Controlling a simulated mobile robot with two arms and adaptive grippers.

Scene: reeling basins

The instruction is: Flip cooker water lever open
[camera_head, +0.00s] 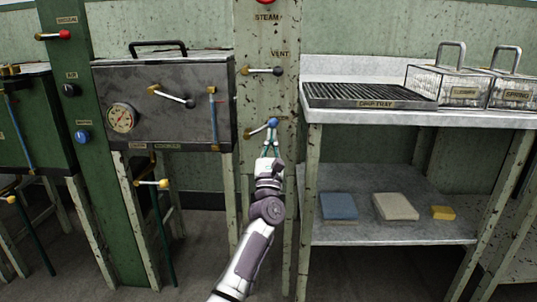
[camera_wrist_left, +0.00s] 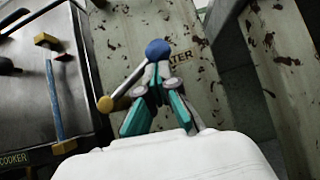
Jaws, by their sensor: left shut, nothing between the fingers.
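The water lever has a blue ball knob (camera_head: 273,123) and a brass pivot end (camera_head: 248,135). It sits on the pale green post (camera_head: 266,95), right of the grey cooker box (camera_head: 150,75). The lever slants up to the right. My left gripper (camera_head: 271,137) comes from below, its fingers shut and empty just under the knob. In the left wrist view, the fingertips (camera_wrist_left: 158,72) meet at the blue knob (camera_wrist_left: 158,50); I cannot tell if they touch it. The fingers hide part of the label behind, ending in "TER" (camera_wrist_left: 181,57). My right gripper is not in view.
A similar vent lever (camera_head: 262,71) is higher on the post. A gauge (camera_head: 122,117) and latch handle (camera_head: 172,96) are on the cooker front. To the right, a metal table (camera_head: 330,70) holds a drip tray (camera_head: 365,95), with blocks on its lower shelf.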

